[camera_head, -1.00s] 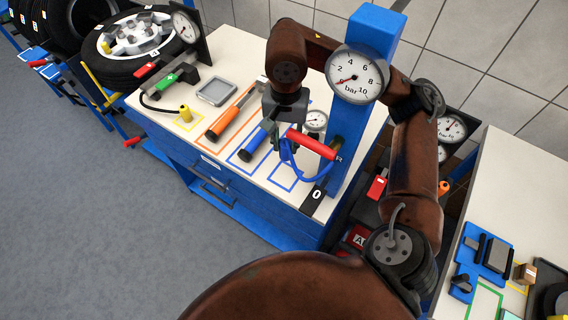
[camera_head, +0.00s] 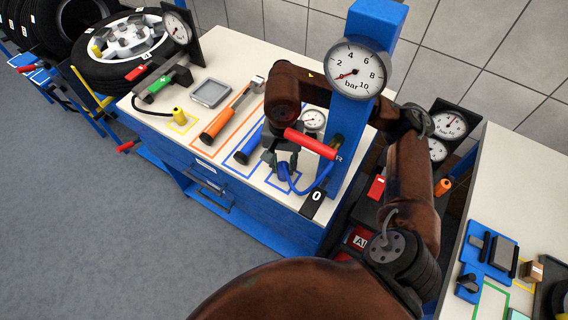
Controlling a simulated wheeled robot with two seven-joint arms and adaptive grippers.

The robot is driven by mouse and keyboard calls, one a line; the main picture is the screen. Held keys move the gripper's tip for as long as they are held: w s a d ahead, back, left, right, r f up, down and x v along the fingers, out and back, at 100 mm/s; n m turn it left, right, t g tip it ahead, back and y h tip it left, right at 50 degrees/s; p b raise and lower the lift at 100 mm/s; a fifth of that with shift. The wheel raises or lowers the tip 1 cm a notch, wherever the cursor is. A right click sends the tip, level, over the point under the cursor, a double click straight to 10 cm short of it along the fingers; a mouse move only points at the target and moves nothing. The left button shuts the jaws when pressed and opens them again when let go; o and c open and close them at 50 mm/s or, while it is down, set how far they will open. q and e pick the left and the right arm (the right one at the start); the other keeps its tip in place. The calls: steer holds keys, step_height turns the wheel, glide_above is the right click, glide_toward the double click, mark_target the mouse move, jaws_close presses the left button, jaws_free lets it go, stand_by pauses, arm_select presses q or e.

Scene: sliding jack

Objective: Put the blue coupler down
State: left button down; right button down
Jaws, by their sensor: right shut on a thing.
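My right gripper (camera_head: 275,160) is shut on the blue coupler (camera_head: 284,171), at the end of a blue hose (camera_head: 312,189). The coupler is low over the blue outlined square (camera_head: 270,182) near the front edge of the white bench top. I cannot tell whether it touches the surface. The hose loops right to the blue post. My gripper is partly hidden behind the red handle (camera_head: 310,144) and my own wrist. My left gripper is not in view.
The blue post (camera_head: 349,130) carries a large bar gauge (camera_head: 356,71). A blue-handled tool (camera_head: 249,145), an orange-handled tool (camera_head: 220,122), a grey tray (camera_head: 210,93) and a yellow fitting (camera_head: 179,116) lie to the left on the bench. A small gauge (camera_head: 313,119) stands behind the red handle.

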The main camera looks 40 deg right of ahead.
mark_target(283, 166)
steer(key=shift+f, duration=0.2)
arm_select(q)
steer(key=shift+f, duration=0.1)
arm_select(e)
steer(key=c, duration=1.6)
jaws_free()
steer(key=shift+r, duration=0.15)
steer(key=shift+r, duration=0.35)
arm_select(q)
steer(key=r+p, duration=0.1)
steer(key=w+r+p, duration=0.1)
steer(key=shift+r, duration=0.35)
arm_select(e)
step_height(283, 166, up, 11)
steer(key=shift+r, duration=0.2)
